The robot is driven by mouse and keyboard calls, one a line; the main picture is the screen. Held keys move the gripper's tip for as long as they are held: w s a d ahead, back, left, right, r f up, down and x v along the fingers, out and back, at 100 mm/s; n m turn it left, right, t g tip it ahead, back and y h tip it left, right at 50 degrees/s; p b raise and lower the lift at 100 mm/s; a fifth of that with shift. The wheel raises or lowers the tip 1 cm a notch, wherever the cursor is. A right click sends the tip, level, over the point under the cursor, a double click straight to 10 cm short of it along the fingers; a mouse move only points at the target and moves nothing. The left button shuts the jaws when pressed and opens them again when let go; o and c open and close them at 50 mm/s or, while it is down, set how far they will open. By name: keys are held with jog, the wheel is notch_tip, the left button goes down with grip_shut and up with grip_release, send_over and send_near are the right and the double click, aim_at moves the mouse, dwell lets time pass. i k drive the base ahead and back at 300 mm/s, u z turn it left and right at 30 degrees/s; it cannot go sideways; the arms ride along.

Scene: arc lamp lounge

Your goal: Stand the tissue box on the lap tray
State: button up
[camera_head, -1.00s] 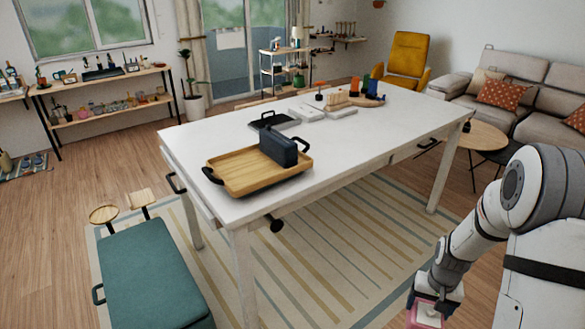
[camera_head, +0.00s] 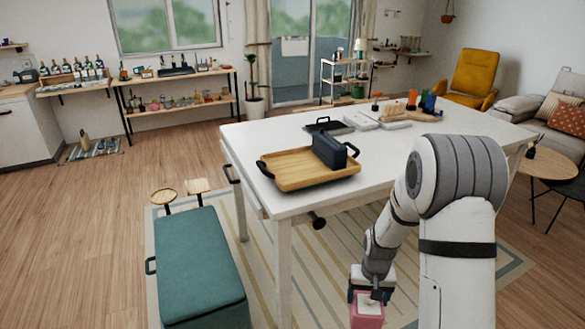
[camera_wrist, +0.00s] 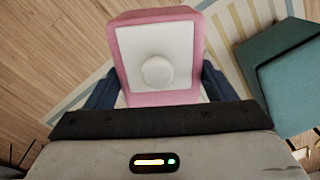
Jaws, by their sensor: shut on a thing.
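The tissue box is pink with a white top; it shows at the lower edge of the head view (camera_head: 367,314) and in the wrist view (camera_wrist: 157,56). My gripper (camera_head: 371,293) is shut on it and holds it low, in front of the white table. In the wrist view its dark fingers flank the box on both sides. The lap tray (camera_head: 290,178) is a wooden tray with black handles on the near left part of the table.
The white table (camera_head: 400,160) also bears a black tray (camera_head: 323,125), pale boards and coloured items farther back. A knob (camera_head: 318,221) sticks out below its near edge. A teal bench (camera_head: 195,263) stands at the left. Open floor lies farther left.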

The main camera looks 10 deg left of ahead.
aim_at(294, 168)
jog(key=u, duration=0.1)
jog(key=i, duration=1)
jog(key=z, duration=0.05)
